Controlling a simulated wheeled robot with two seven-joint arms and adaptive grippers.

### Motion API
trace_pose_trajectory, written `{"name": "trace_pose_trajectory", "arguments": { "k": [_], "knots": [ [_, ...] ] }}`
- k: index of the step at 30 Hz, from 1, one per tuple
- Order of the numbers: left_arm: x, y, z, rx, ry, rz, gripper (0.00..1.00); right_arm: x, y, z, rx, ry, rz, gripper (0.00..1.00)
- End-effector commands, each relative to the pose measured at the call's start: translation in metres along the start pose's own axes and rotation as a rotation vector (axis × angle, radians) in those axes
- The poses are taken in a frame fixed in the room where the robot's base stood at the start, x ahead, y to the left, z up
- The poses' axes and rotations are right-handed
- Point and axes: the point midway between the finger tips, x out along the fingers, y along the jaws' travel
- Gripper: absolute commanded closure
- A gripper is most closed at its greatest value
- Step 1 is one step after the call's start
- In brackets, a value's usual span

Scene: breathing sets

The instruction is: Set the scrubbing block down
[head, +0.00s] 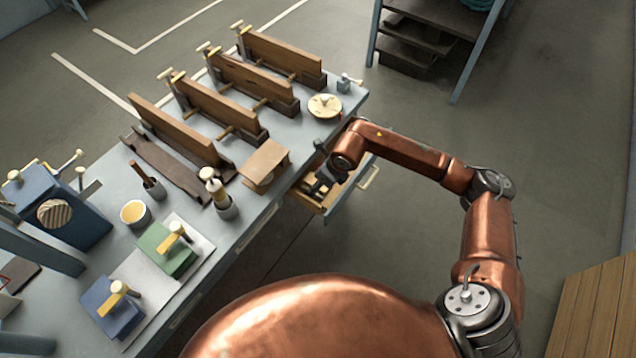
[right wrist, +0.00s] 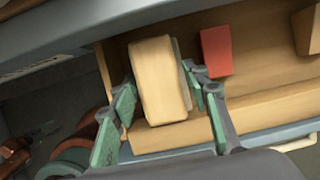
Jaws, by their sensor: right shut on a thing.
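The scrubbing block (right wrist: 157,75) is a pale tan, rounded block in the right wrist view. My right gripper (right wrist: 160,96) is shut on it, with green finger pads on both sides. The block is over or in the open wooden drawer (right wrist: 275,108), close to its near wall; whether it touches the drawer floor I cannot tell. In the head view my right gripper (head: 320,184) reaches down into the drawer (head: 328,203), and the block is hidden there. My left gripper is not in view.
A red block (right wrist: 215,50) lies in the drawer beside the held block, and another tan piece (right wrist: 308,30) is farther right.

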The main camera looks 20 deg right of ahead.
Motion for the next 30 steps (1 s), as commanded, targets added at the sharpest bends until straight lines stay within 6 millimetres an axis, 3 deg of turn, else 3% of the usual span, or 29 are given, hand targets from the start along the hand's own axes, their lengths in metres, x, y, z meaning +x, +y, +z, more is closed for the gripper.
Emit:
{"name": "trace_pose_trajectory", "arguments": {
  "k": [20,21,24,30],
  "knots": [
    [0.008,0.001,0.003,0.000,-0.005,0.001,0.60,0.010,0.000,-0.003,0.000,-0.002,-0.001,1.00],
    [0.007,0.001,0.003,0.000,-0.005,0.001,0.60,0.010,0.000,-0.004,0.000,-0.001,-0.001,0.57],
    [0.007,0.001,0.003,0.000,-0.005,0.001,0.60,0.010,0.000,-0.003,0.000,-0.001,-0.001,0.50],
    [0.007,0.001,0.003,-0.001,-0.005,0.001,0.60,0.010,0.000,-0.003,0.000,-0.001,-0.001,0.50]
  ]
}}
